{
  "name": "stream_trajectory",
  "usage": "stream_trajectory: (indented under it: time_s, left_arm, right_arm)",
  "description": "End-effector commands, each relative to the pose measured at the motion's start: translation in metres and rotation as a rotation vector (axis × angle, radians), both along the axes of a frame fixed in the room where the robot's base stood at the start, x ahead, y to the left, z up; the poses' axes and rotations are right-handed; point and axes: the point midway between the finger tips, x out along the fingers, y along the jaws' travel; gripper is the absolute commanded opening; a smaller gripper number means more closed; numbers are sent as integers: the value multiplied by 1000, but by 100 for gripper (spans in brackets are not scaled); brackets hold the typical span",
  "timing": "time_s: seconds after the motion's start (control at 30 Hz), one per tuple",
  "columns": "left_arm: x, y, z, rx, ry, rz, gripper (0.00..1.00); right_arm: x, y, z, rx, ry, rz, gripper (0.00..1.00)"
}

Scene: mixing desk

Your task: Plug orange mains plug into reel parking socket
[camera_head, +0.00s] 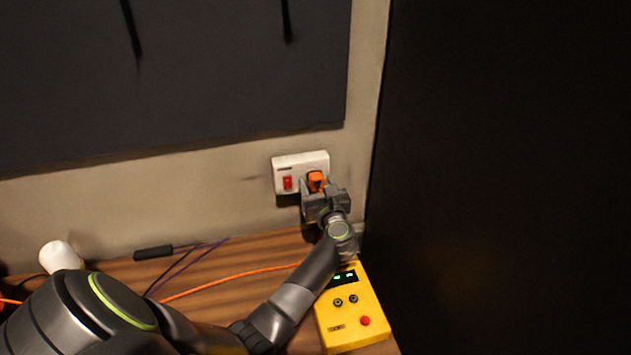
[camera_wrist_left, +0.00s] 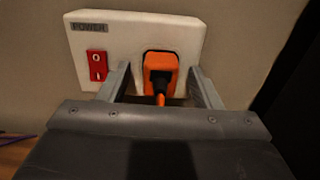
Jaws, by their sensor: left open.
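The orange mains plug (camera_head: 315,178) sits in a white wall socket plate (camera_head: 300,161) with a red switch (camera_head: 287,183). In the left wrist view the plug (camera_wrist_left: 160,64) is seated against the plate (camera_wrist_left: 122,45), which reads POWER, and its cord runs down from it. My left gripper (camera_head: 317,188) is at the plug. In the left wrist view its fingers (camera_wrist_left: 160,88) are open, one on each side of the plug, with gaps visible. My right gripper is out of view. I see no reel parking socket.
A yellow box (camera_head: 350,308) with a display, knobs and a red button stands on the wooden desk below my arm. An orange cable (camera_head: 225,282) crosses the desk. A white cylinder (camera_head: 60,256) and a black-handled lead (camera_head: 153,253) lie left. A dark panel bounds the right.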

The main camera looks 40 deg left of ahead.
Motion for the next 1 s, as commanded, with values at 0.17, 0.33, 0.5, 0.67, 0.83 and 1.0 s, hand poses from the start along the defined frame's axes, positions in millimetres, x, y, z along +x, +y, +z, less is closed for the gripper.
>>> stream_trajectory:
  time_s: [0.17, 0.33, 0.5, 0.67, 0.83, 1.0]
  left_arm:
    - [0, 0, 0, 0, 0, 0, 58]
    - [0, 0, 0, 0, 0, 0, 56]
    - [0, 0, 0, 0, 0, 0, 33]
    - [0, 0, 0, 0, 0, 0, 12]
    - [0, 0, 0, 1, -1, 0, 0]
    - [-2, -3, 0, 0, 0, 0, 0]
  right_arm:
    - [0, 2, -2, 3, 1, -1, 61]
    - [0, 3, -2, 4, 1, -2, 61]
    - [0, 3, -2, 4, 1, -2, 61]
    - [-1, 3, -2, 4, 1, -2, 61]
    - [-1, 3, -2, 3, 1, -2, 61]
    - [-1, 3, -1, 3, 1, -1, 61]
